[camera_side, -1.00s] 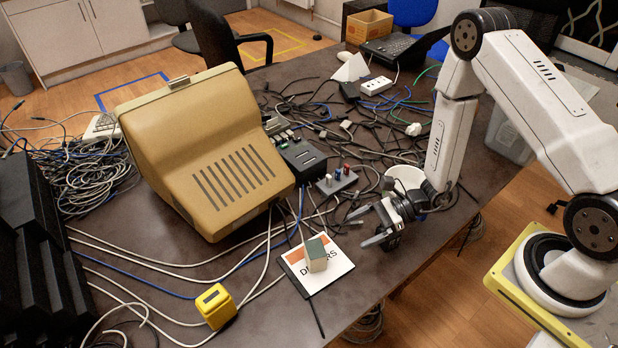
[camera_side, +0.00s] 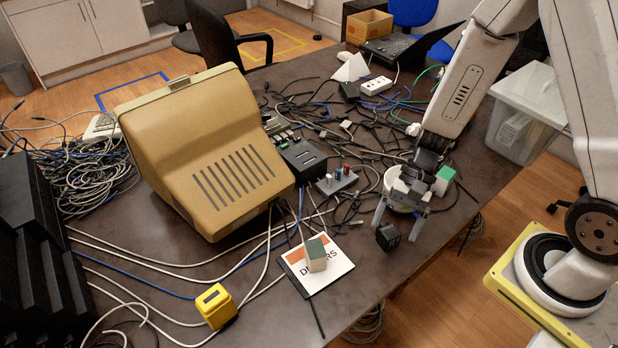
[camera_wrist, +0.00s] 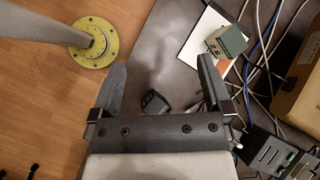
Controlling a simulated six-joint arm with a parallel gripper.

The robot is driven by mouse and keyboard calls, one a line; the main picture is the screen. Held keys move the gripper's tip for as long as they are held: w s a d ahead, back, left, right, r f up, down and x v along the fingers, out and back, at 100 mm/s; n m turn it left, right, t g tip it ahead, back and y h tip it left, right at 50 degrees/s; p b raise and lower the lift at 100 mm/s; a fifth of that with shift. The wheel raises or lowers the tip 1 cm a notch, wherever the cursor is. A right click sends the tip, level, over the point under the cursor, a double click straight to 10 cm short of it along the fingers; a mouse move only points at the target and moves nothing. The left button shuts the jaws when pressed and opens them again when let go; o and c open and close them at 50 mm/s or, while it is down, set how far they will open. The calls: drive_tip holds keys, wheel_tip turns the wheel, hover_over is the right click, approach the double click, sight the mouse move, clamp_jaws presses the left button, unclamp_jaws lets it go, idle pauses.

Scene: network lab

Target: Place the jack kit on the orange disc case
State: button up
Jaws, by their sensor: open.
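A small box with a green-grey top and pale sides, which looks like the jack kit (camera_side: 316,259), rests on the orange disc case. It also shows in the wrist view (camera_wrist: 227,43), with small dark marks on its pale side. The orange disc case (camera_side: 337,278) is a flat white-and-orange square with dark lettering, lying on the table; the box covers part of it. My gripper (camera_side: 399,224) is open, pointing down, to the right of the case and apart from the box. In the wrist view nothing is held between its fingers (camera_wrist: 162,70).
A small black block (camera_side: 388,237) is by my fingers. A green-and-white box (camera_side: 444,180) shows beside my gripper. A yellow device (camera_side: 216,305) stands front left. The beige monitor (camera_side: 210,150) is behind the case. Cables clutter the table; its front right is clearer.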

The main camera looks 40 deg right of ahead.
drive_tip(key=w+d+r+n+t+h, duration=0.2)
drive_tip(key=d+r+n+t+h, duration=0.3)
drive_tip(key=r+n, duration=0.4)
drive_tip(key=shift+w+d+r+n+h, duration=0.15)
drive_tip(key=shift+d+r+n+h, duration=0.25)
drive_tip(key=shift+n+h, duration=0.6)
